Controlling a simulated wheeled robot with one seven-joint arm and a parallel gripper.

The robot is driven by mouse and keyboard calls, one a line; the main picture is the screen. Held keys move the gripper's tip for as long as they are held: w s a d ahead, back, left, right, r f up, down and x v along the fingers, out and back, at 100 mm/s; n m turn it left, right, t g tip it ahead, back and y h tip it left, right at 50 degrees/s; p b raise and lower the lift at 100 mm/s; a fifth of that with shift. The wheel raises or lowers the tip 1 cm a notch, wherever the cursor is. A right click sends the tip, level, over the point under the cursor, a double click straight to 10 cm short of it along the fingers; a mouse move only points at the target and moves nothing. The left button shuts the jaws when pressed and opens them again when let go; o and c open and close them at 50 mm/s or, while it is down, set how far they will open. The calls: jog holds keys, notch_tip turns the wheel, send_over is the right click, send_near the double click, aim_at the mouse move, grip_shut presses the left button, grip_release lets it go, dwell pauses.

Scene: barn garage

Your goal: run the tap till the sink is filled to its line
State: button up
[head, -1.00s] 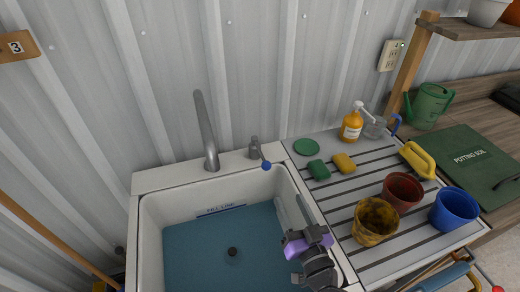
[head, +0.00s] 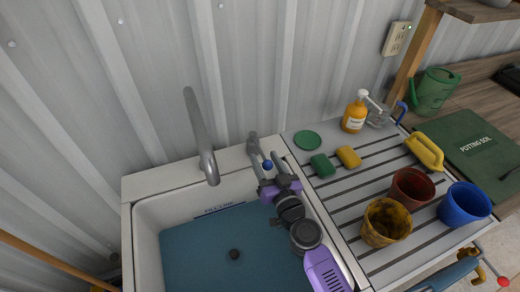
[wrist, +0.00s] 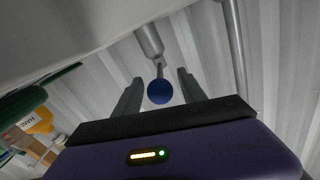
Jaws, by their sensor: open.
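The tap spout (head: 200,130) stands at the back of the white sink (head: 150,190). No stream shows below it. The tap's lever ends in a blue knob (head: 267,165). My gripper (head: 263,162) is open around the knob; in the wrist view the knob (wrist: 160,92) sits between my two fingers (wrist: 158,82), with gaps at both sides. The fill-line mark (head: 218,209) is on the back wall, just above the water's far edge. My arm hides the sink's right side.
The drainboard at right holds a green sponge (head: 322,165), yellow sponge (head: 348,157), soap bottle (head: 355,114), yellow pot (head: 386,222), red pot (head: 412,188) and blue pot (head: 464,205). A corrugated wall (head: 90,90) rises close behind the sink.

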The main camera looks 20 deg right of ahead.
aim_at(261, 151)
jog(key=shift+w, duration=2.1)
jog(key=shift+c, duration=0.2)
grip_shut()
